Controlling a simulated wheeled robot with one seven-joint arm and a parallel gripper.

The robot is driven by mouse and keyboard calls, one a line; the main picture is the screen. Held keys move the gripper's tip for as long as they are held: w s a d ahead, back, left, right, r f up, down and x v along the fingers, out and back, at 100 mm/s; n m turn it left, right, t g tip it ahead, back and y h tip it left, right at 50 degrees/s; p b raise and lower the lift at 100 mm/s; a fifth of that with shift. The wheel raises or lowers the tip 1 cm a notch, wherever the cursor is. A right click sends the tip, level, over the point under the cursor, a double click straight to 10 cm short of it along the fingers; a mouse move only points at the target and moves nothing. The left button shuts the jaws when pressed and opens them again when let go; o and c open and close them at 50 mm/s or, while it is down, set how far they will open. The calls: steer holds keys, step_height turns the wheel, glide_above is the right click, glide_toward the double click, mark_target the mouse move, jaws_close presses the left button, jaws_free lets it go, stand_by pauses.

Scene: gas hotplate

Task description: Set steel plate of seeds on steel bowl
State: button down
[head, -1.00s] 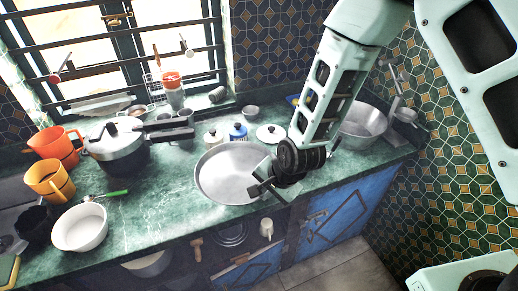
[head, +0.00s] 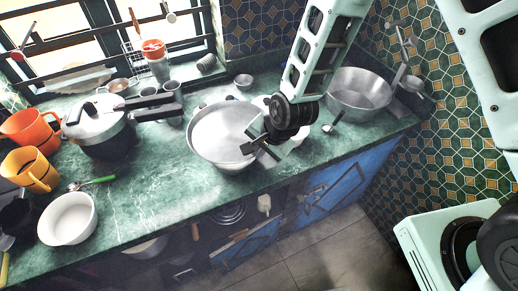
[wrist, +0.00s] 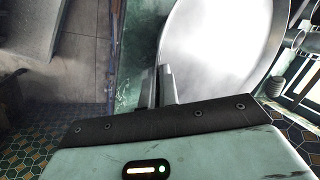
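The wide, shallow steel plate (head: 222,128) is at the middle of the counter in the head view, slightly tilted and seemingly raised off the counter. Its inside looks pale and bare; I cannot make out seeds. My gripper (head: 260,146) is at its right front rim. In the wrist view the fingers (wrist: 158,75) are close together at the edge of the plate (wrist: 215,45), so it appears shut on the rim. The deep steel bowl (head: 358,94) stands to the right on the counter, apart from the plate, near the corner.
The counter (head: 140,195) holds a pressure cooker (head: 98,130), orange mug (head: 28,127), yellow mug (head: 32,168) and white bowl (head: 68,218) at left. A small ladle (head: 333,122) lies between my gripper and the steel bowl. Jars behind the plate are mostly hidden.

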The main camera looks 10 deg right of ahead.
steer(key=shift+f+b, duration=2.25)
steer(key=shift+f, duration=0.55)
steer(key=shift+f+b, duration=0.45)
steer(key=shift+f, duration=0.05)
steer(key=c, duration=1.6)
jaws_free()
steer(key=shift+r, duration=0.1)
steer(key=b+v, duration=0.2)
steer(key=v, duration=1.5)
steer(key=s+r+n+g+h, duration=0.1)
steer(key=s+n, duration=0.4)
steer(key=s+d+r+n+g+h+b, duration=0.1)
steer(key=s+n, duration=0.5)
steer(key=s+d+r+n+g, duration=0.1)
steer(key=s+n, duration=0.4)
steer(key=shift+s+d+r+n+h, duration=0.2)
steer(key=shift+r+n+h, duration=0.1)
steer(key=shift+r+h, duration=0.1)
